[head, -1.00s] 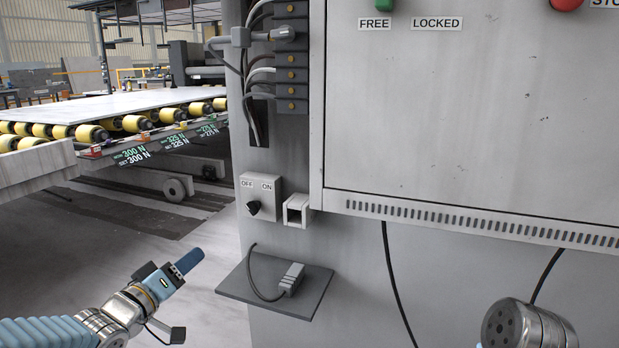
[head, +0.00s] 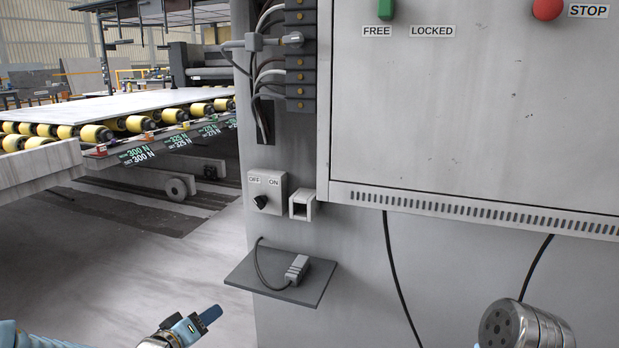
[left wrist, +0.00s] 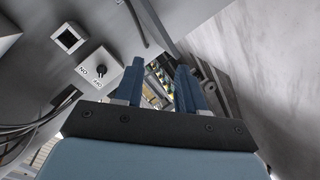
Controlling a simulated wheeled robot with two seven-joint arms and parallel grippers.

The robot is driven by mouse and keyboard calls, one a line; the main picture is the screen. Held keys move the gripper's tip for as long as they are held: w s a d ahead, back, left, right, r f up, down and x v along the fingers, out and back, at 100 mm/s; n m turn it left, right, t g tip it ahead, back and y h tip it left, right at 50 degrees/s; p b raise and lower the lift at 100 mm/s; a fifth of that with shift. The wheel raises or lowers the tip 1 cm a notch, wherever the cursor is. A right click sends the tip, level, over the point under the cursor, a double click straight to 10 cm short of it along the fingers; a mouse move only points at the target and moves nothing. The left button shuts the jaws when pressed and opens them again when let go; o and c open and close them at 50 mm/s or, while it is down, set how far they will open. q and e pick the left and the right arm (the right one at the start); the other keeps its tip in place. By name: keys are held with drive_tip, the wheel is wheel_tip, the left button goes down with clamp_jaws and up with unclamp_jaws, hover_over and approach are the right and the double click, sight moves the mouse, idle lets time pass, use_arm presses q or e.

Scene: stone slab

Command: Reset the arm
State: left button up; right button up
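My left gripper (head: 207,318) is low in the head view, left of the cabinet's small shelf and apart from it. In the left wrist view its two blue fingers (left wrist: 160,82) stand apart with only background between them, so it is open and empty. Most of my left arm is cut off by the bottom edge. My right arm shows only as a metal, rounded link at the bottom right; its gripper is out of view.
A grey cabinet (head: 430,130) fills the right side. It carries an OFF/ON switch (head: 265,195), an empty-looking socket (head: 302,206), a shelf (head: 318,284) with a corded plug (head: 297,268), and a red STOP button (head: 547,8). A roller conveyor (head: 110,130) stands left. Floor between is clear.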

use_arm(q)
drive_tip(key=s+d+f+m+g, duration=0.1)
drive_tip(key=s+d+f+g, duration=0.3)
drive_tip(key=f, duration=0.6)
drive_tip(key=s+d+f+g, duration=0.3)
drive_tip(key=s+d+f, duration=0.15)
drive_tip(key=f, duration=0.55)
drive_tip(key=s+d+f+m+g, duration=0.1)
drive_tip(key=s+f+g, duration=0.2)
drive_tip(key=s+f, duration=0.2)
drive_tip(key=s+d+f+m+g+y, duration=0.1)
drive_tip(key=s+f+g, duration=0.2)
drive_tip(key=s+f, duration=0.3)
drive_tip(key=s, duration=0.5)
drive_tip(key=shift+d+m+p, duration=0.35)
drive_tip(key=shift+m+p, duration=0.05)
